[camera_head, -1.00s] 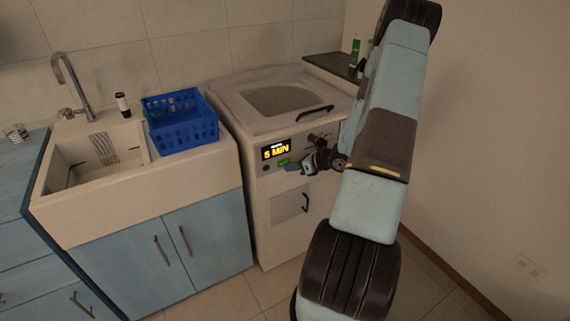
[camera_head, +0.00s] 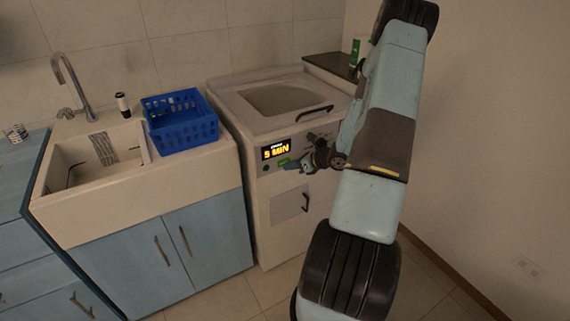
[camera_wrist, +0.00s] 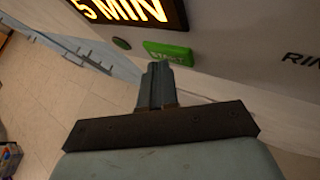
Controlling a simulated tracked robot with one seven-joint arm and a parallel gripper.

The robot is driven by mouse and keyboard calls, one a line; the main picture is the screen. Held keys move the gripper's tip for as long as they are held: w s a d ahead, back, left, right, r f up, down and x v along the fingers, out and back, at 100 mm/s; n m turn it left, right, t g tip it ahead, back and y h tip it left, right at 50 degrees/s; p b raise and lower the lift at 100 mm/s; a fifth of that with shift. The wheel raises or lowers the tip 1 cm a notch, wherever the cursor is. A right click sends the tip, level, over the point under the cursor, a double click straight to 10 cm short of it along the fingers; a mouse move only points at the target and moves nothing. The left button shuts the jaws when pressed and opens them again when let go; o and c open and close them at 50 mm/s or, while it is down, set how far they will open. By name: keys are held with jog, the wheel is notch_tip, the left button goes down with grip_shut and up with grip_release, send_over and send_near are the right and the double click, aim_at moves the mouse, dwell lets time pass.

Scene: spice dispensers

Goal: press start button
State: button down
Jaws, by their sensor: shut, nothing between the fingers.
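The green start button (camera_wrist: 168,53) is on the white front panel of the washing machine (camera_head: 262,200), under a lit display (camera_head: 277,149) that reads 5 MIN. The button also shows small in the head view (camera_head: 284,161). My gripper (camera_wrist: 160,68) is shut and empty. In the wrist view its fingertips lie at the lower edge of the button, overlapping it slightly. I cannot tell whether they touch it. In the head view my gripper (camera_head: 291,166) is at the panel just below the display.
A small dark round button (camera_wrist: 121,43) sits left of the start button. A blue basket (camera_head: 183,135) stands on the sink counter to the left. A dark handle (camera_head: 314,113) sits on the machine's top. A green bottle (camera_head: 355,50) stands on the shelf behind.

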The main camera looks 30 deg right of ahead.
jog(key=shift+w, duration=0.15)
dwell(0.5)
jog(key=shift+s, duration=0.8)
jog(key=shift+s, duration=0.1)
jog(key=s, duration=0.4)
jog(key=shift+s+d, duration=0.1)
jog(key=shift+s, duration=0.3)
dwell(0.6)
